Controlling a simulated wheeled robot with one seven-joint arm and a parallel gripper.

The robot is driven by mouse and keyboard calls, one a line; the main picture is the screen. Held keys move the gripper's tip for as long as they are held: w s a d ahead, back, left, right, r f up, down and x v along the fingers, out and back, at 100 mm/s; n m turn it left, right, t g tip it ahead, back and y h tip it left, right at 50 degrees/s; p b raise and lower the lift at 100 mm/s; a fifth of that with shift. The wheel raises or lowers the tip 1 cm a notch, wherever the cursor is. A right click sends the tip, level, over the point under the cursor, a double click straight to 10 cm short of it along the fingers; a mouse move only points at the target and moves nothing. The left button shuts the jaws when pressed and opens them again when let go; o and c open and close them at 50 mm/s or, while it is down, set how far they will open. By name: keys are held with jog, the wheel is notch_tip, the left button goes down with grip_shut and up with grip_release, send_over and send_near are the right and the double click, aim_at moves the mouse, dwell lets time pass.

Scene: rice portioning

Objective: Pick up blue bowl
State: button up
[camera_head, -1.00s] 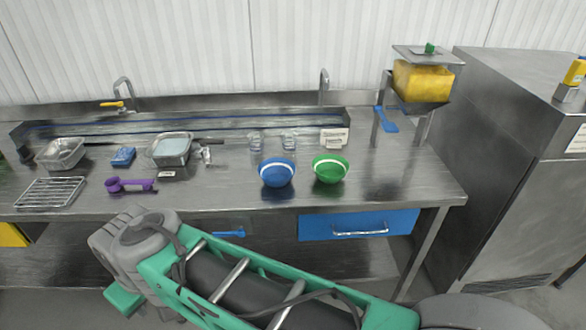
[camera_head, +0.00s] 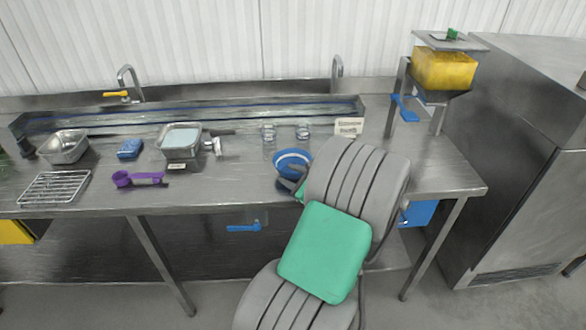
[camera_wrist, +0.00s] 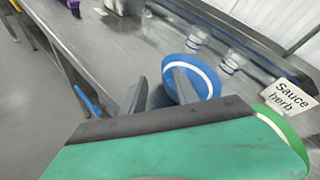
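The blue bowl (camera_head: 290,158) with a white band stands on the steel table, partly hidden by my arm. In the wrist view the blue bowl (camera_wrist: 203,78) is at upper centre. My gripper (camera_wrist: 158,92) is open, with a clear gap between its two dark fingers. The right finger overlaps the bowl and seems to reach over its opening. The left finger is outside the bowl, to its left. Contact with the bowl cannot be told. In the head view my gripper (camera_head: 288,183) is mostly hidden by my arm, at the bowl's near side.
A green bowl (camera_wrist: 285,135) is close by on the right. Two clear glasses (camera_head: 268,133) and a sign (camera_head: 348,127) stand behind. A purple scoop (camera_head: 138,179), wire rack (camera_head: 55,187) and metal trays (camera_head: 180,142) lie left. A yellow dispenser (camera_head: 444,68) stands at right.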

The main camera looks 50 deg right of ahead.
aim_at(281, 171)
jog(key=shift+s+d+m, duration=0.25)
jog(key=shift+d+m, duration=0.25)
jog(key=p+x, duration=0.1)
jog(key=x, duration=0.6)
jog(key=shift+w+d+f, duration=0.15)
jog(key=shift+w, duration=0.05)
jog(key=shift+c, duration=0.4)
grip_shut()
